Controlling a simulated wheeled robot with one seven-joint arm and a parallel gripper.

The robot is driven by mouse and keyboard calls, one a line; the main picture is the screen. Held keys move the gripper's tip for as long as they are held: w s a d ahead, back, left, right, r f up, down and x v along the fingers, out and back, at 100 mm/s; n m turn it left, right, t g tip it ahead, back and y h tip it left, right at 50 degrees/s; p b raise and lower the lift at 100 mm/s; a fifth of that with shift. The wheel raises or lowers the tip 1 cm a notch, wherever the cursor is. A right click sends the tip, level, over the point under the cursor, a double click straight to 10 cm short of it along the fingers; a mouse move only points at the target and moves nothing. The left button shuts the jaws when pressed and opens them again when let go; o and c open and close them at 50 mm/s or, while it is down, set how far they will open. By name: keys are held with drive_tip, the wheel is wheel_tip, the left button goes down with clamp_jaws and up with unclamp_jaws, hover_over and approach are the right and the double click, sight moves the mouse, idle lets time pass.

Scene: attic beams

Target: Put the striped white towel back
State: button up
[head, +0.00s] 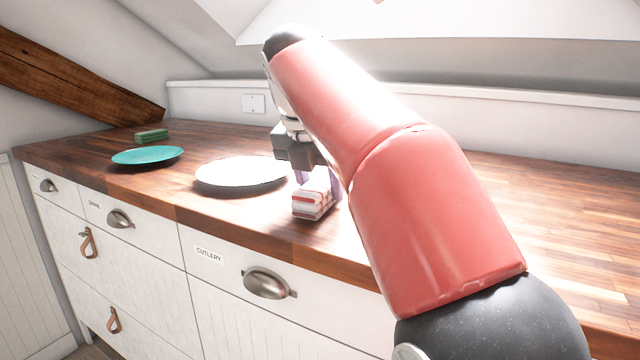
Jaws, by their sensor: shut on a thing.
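The striped white towel (310,204), folded into a small block with red stripes, is near the front edge of the wooden counter. My gripper (318,178) points down over it and is shut on it. The fingers are partly hidden by the towel and my arm. I cannot tell whether the towel touches the counter or is slightly raised.
A white plate (240,172) lies just left of the towel. A teal plate (147,156) and a green sponge-like block (152,135) lie farther left. Below are closed drawers, one with a cutlery label (209,254). The counter right of my arm (540,215) looks clear.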

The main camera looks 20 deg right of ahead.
sight(311, 187)
drive_tip(key=shift+f, duration=0.2)
drive_tip(key=o, duration=0.9)
drive_tip(key=shift+f+b, duration=0.15)
drive_tip(key=shift+b, duration=0.4)
drive_tip(key=p+v, duration=0.1)
drive_tip(key=v, duration=0.1)
drive_tip(key=p+v, duration=0.1)
drive_tip(key=v, duration=0.1)
drive_tip(key=p+v, duration=0.1)
drive_tip(key=v, duration=0.2)
drive_tip(key=shift+w+r, duration=0.2)
drive_tip(key=shift+w, duration=0.15)
drive_tip(key=shift+s+a+r, duration=0.15)
drive_tip(key=shift+s+r, duration=0.05)
drive_tip(key=shift+r, duration=0.25)
drive_tip(key=shift+s, duration=0.1)
